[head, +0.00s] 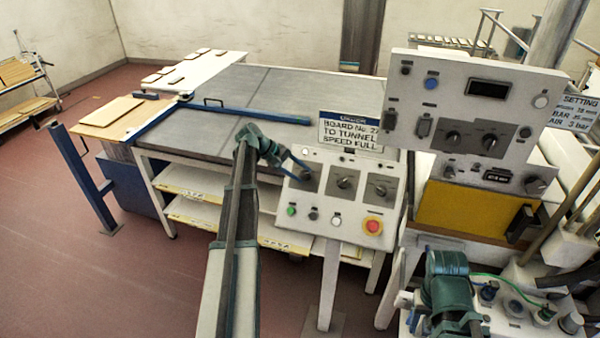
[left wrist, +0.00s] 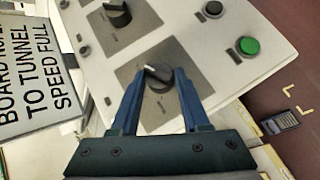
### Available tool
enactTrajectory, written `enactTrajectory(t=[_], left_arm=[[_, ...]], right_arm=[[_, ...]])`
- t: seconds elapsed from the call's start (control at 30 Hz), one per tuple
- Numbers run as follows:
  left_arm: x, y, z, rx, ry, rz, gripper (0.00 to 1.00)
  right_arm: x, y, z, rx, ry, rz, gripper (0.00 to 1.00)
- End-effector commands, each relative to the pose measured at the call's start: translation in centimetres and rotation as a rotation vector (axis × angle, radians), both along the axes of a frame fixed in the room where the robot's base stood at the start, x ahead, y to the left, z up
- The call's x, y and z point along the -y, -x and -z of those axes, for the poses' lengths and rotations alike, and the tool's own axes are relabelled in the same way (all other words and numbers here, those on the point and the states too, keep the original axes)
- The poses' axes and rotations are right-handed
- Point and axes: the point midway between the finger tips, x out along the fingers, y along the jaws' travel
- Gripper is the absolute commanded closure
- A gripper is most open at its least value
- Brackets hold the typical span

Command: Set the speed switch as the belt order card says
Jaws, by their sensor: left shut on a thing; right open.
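The order card (head: 350,134) stands at the top of the small control panel (head: 325,231) and reads "BOARD No. 22" or similar, "TO TUNNEL", "SPEED FULL". It also shows in the left wrist view (left wrist: 38,72). The panel has three black rotary switches in a row. My left gripper (head: 304,168) is at the leftmost one. In the left wrist view its blue fingers are shut on this switch (left wrist: 158,76), whose pale mark faces upper left. Its label is too small to read. My right gripper (head: 447,268) is open at the lower right, apart from this panel.
Below the switches sit a green button (head: 291,211), a black one, a white one and a red stop button (head: 373,226). A larger panel (head: 470,95) stands to the right. Behind is a grey table (head: 270,90) with a blue bar.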

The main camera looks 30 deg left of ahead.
Motion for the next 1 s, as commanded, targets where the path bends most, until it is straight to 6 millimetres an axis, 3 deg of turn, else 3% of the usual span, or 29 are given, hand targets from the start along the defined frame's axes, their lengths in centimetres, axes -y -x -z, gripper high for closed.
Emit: enactTrajectory(t=[0.07,0.1,0.23,0.63,1.0], left_arm=[[0.1,0.0,0.1,0.001,-0.003,0.003,1.0],[0.1,0.0,0.1,0.001,-0.003,0.003,0.49],[0.1,0.0,0.0,0.001,-0.002,0.002,0.25],[-0.4,0.3,-0.7,0.0,0.0,0.0,0.24],[-4.4,3.4,-6.2,0.0,-0.001,-0.002,0.24]], right_arm=[[0.0,0.0,0.0,0.0,0.0,0.0,0.5],[0.0,0.0,0.0,0.0,0.0,0.0,0.5],[0.0,0.0,0.0,0.0,0.0,0.0,0.5],[0.0,0.0,-0.7,0.0,0.0,0.001,0.5],[0.0,0.0,-6.2,0.001,-0.002,0.011,0.5]])
